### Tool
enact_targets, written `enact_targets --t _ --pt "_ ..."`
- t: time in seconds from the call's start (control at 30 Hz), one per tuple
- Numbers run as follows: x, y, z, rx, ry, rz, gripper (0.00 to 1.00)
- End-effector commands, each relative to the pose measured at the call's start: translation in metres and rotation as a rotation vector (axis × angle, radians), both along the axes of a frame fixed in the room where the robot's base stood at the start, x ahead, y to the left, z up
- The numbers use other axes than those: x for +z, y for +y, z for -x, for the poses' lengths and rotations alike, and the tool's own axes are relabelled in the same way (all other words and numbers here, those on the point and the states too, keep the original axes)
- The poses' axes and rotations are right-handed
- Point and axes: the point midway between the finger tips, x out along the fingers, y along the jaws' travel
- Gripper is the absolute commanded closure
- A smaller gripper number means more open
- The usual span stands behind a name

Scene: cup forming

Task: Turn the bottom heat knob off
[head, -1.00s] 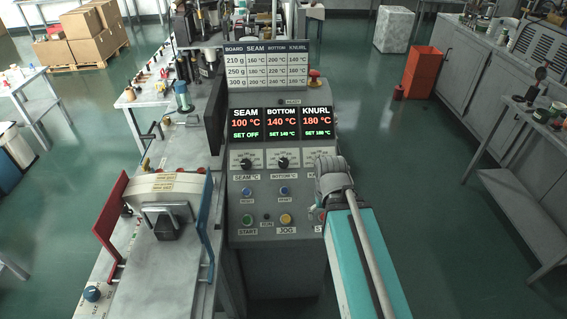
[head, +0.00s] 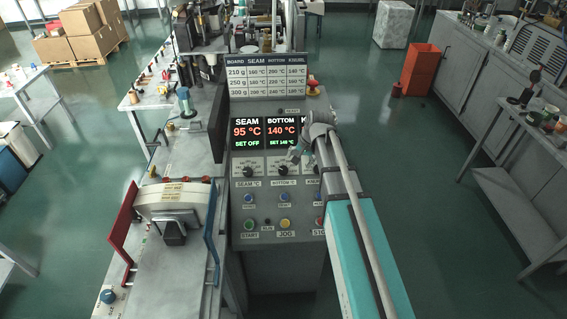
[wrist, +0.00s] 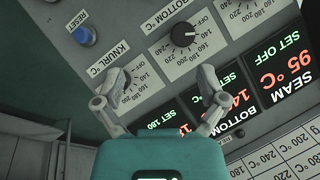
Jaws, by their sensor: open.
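The bottom heat knob (head: 283,170) is a black dial on a white scale in the middle of the panel's knob row. It also shows in the wrist view (wrist: 183,35), where the panel appears upside down, with its white pointer mark toward the scale numbers. The BOTTOM display (head: 282,132) reads 140 °C, SET 140 °C. My gripper (wrist: 162,75) is open and empty, its fingers apart over the panel. The knob lies beyond the fingertips, between their directions, not touched. The left-hand finger covers the knurl knob. In the head view my gripper (head: 301,152) hangs to the upper right of the bottom knob.
The seam knob (head: 249,171) sits to the left; the SEAM display (head: 247,132) reads 95 °C, SET OFF. My arm hides most of the KNURL display. Several buttons, including a yellow JOG button (head: 285,224), lie below. A red mushroom button (head: 313,86) is at the upper right.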

Motion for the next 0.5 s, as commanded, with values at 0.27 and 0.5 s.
enact_targets --t 0.27,0.5 --pt "0.019 0.008 -0.034 -0.092 -0.006 -0.064 0.09" --pt "0.018 0.008 -0.033 -0.092 -0.006 -0.064 0.09"
